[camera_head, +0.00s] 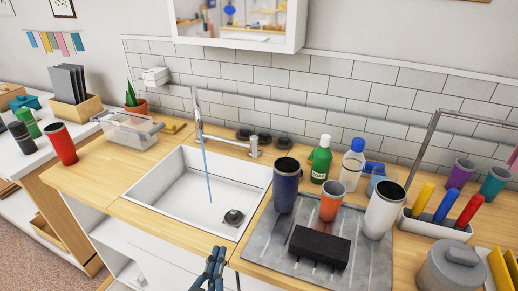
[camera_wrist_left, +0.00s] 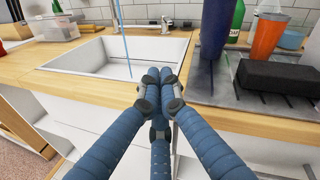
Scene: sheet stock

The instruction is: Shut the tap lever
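The grey metal tap (camera_head: 198,112) stands at the back of the white sink (camera_head: 150,192). A thin blue stream of water (camera_head: 208,175) runs from it into the basin; the stream also shows in the left wrist view (camera_wrist_left: 122,42). A slim metal arm (camera_head: 228,142) reaches right from the tap to an upright end piece (camera_head: 254,147); I cannot tell surely which part is the lever. My left gripper (camera_head: 216,256) is in front of the sink's front edge, well apart from the tap. Its blue fingers meet at the tips, empty (camera_wrist_left: 158,78). My right gripper is out of view.
Right of the sink, a navy cup (camera_head: 286,188), an orange cup (camera_head: 332,204), a white cup (camera_head: 383,212) and a black block (camera_head: 319,246) stand on the grey drainboard (camera_head: 270,246). A green bottle (camera_head: 320,164) stands behind. Space above the basin is clear.

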